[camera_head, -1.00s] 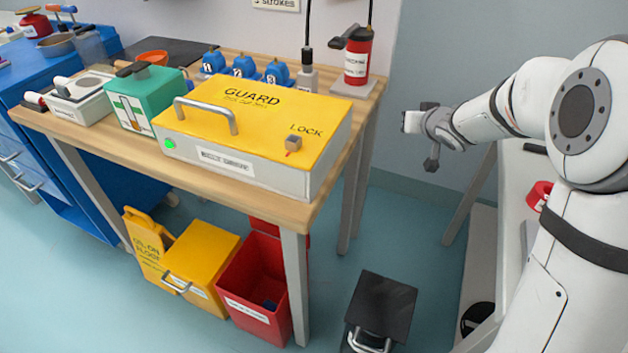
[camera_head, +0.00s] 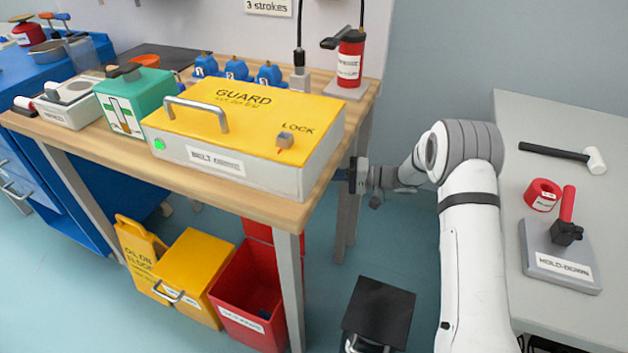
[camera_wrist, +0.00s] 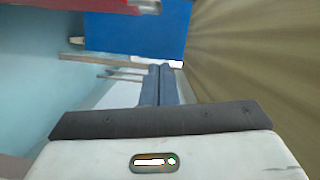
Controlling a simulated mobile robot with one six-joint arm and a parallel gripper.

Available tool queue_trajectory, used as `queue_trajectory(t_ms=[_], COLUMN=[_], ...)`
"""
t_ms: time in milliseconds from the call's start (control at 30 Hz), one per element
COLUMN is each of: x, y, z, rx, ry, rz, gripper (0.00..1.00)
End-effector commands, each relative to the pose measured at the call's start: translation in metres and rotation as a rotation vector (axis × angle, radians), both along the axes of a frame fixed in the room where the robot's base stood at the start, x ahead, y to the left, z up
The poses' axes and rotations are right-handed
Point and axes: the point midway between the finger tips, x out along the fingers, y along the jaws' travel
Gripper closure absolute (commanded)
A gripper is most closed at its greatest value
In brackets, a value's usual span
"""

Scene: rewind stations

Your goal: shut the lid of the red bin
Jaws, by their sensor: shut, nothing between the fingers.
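The red bin (camera_head: 243,308) stands on the floor under the front right part of the wooden table. It is open, with something small and dark blue inside. Its red lid (camera_head: 257,230) stands raised at the back, partly hidden by the table edge and leg. My gripper (camera_head: 341,174) is beside the table's right side, just below tabletop height, pointing left, to the right of and above the bin. In the wrist view its fingers (camera_wrist: 160,84) are together and empty. A red edge (camera_wrist: 75,5) shows at the top there; I cannot tell surely whether it is the lid.
The table leg (camera_head: 291,290) stands just right of the bin. A yellow bin (camera_head: 192,270) is at its left. A black-lidded bin (camera_head: 380,312) stands on the floor to the right. The tabletop's edge (camera_head: 250,205) overhangs the bin. A grey bench (camera_head: 550,120) is at the right.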

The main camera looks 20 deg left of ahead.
Motion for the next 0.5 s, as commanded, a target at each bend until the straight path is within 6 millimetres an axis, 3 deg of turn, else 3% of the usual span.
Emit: queue_trajectory(t_ms=[433,500], x=[-0.014,-0.025], y=[0.09,0.088], z=[-0.007,-0.01], rx=[0.0,-0.002], ry=[-0.005,-0.001], rz=[-0.002,-0.006], gripper=[1.0,1.0])
